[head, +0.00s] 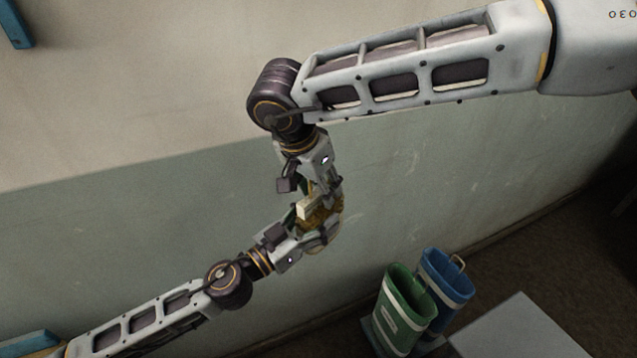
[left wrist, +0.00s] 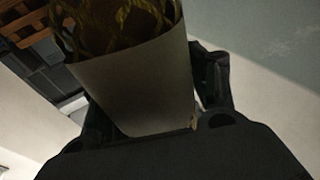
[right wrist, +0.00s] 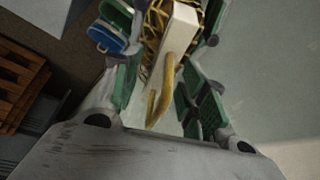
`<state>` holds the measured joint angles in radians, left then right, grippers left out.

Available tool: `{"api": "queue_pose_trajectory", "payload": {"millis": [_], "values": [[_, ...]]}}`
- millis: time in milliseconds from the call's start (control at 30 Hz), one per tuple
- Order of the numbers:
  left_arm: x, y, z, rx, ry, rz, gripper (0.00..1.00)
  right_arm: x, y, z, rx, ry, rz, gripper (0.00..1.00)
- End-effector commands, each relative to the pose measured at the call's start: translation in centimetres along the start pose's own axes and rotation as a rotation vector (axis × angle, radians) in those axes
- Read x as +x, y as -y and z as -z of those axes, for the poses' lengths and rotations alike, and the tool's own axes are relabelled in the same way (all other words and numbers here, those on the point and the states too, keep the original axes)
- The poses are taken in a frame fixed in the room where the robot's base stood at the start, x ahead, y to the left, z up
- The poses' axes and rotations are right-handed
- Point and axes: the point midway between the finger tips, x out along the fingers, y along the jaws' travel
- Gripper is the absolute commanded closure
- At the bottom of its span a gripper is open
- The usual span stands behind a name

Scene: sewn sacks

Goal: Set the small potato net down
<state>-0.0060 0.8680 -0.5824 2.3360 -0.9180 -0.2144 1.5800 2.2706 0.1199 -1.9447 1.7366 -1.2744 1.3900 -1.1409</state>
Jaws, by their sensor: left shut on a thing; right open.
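The small potato net (head: 322,216) is a yellow-brown mesh with a pale block-like label, held up in the air in front of the wall. It also shows in the right wrist view (right wrist: 155,30), with the label (right wrist: 177,42) and a yellow loop (right wrist: 160,92). My left gripper (head: 300,230) is shut on the net from below. In the left wrist view the pale label (left wrist: 140,85) stands between its fingers, with mesh above. My right gripper (head: 312,188) is open above the net; its green-padded fingers stand on either side of the label and loop.
A green banded container (head: 403,312) and a blue banded container (head: 445,285) stand together at lower right. A grey flat surface (head: 520,330) is beside them. A slatted wooden thing (right wrist: 20,80) shows in the right wrist view. The wall is behind both arms.

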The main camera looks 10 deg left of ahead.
Motion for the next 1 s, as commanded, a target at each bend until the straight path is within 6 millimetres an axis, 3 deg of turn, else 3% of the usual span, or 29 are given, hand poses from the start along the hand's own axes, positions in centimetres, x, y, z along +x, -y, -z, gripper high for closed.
{"api": "queue_pose_trajectory", "payload": {"millis": [133, 467, 633, 667, 833, 1000], "values": [[0.03, -0.01, 0.16, 0.001, -0.003, 0.000, 0.84, -0.01, 0.00, -0.01, 0.000, 0.000, 0.000, 0.58], [0.03, -0.02, 0.15, 0.001, -0.003, -0.001, 0.84, -0.03, 0.01, -0.01, 0.000, 0.000, 0.000, 1.00], [0.02, -0.04, 0.15, 0.001, -0.003, -0.001, 0.84, -0.04, 0.01, -0.01, -0.001, 0.000, 0.000, 1.00], [0.02, -0.05, 0.15, 0.001, -0.003, -0.001, 0.39, -0.12, 0.05, 0.05, 0.000, -0.001, 0.002, 1.00], [0.02, -0.03, 0.10, 0.001, -0.002, -0.001, 0.17, -0.11, 0.04, 0.05, 0.000, -0.001, 0.002, 1.00], [0.01, -0.01, 0.05, 0.000, -0.001, 0.000, 0.16, -0.11, 0.04, 0.05, 0.000, -0.001, 0.002, 1.00]]}}
